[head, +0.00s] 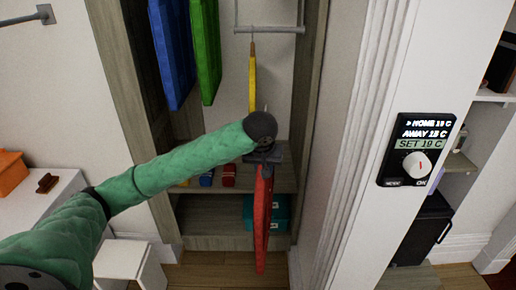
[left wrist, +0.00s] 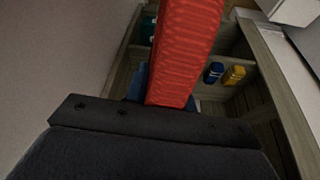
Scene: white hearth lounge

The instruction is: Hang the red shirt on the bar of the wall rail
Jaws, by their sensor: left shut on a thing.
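The red shirt (head: 262,220) hangs edge-on below my left gripper (head: 264,157), in front of the open wardrobe. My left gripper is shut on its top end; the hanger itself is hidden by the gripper. In the left wrist view the red shirt (left wrist: 185,50) extends from the dark gripper body. A dark bar with a square wall bracket (head: 46,14) is on the wall at the top left, partly cut off by the picture edge. It looks like the wall rail, and the part in view is bare. My right gripper is out of view.
In the wardrobe, a yellow garment (head: 252,80) hangs from a grey bar (head: 275,30); blue (head: 170,50) and green (head: 206,50) garments hang at left. A teal case (head: 280,213) sits low inside. A white cabinet (head: 40,210) stands left, a thermostat (head: 417,150) right.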

